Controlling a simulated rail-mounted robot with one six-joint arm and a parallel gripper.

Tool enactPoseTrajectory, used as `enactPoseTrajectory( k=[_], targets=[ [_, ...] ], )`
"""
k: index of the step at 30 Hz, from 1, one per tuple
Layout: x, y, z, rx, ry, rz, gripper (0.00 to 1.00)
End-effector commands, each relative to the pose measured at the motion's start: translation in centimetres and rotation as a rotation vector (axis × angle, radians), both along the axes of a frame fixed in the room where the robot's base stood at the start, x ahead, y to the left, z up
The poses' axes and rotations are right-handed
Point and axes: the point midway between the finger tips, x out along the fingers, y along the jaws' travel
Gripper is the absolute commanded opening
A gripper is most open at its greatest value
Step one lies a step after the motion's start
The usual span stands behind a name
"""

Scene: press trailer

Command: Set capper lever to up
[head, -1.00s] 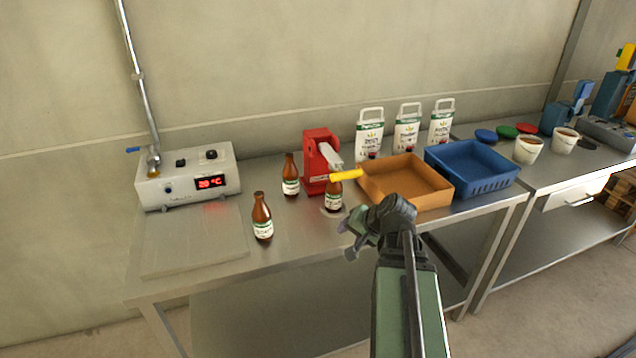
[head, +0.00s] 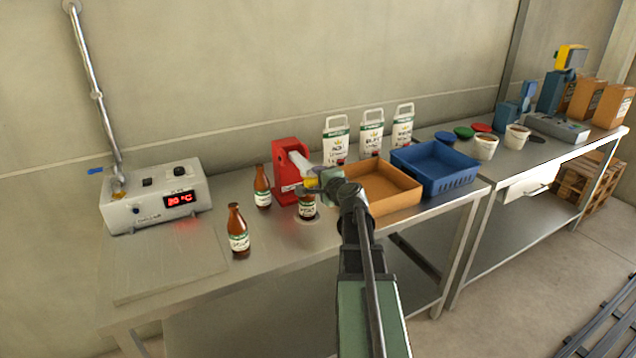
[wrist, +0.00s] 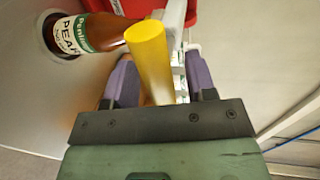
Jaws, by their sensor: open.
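The red capper (head: 289,166) stands on the steel bench, with a pale lever arm (head: 299,162) pointing out toward my arm. The lever's yellow handle (head: 310,182) is mostly hidden by my gripper in the head view. In the wrist view the yellow handle (wrist: 150,55) lies between the two purple-padded fingers of my gripper (wrist: 160,85). The fingers are open, with gaps beside the handle. A brown bottle (head: 306,208) stands under the capper lever, partly covered by my gripper (head: 318,183) in the head view.
Two other brown bottles stand left of the capper, one near it (head: 262,187) and one in front (head: 238,232). An orange tray (head: 397,207) and a blue crate (head: 462,180) are to the right. A heater box (head: 150,200) with a red display stands at left.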

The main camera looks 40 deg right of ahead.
Motion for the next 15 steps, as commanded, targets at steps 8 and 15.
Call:
enactPoseTrajectory(
  k=[8, 15],
  targets=[
    [1.26, -0.25, -0.24, -0.001, 0.000, -0.001, 0.51],
    [1.23, -0.25, -0.24, -0.001, 0.000, 0.000, 0.28]
  ],
)
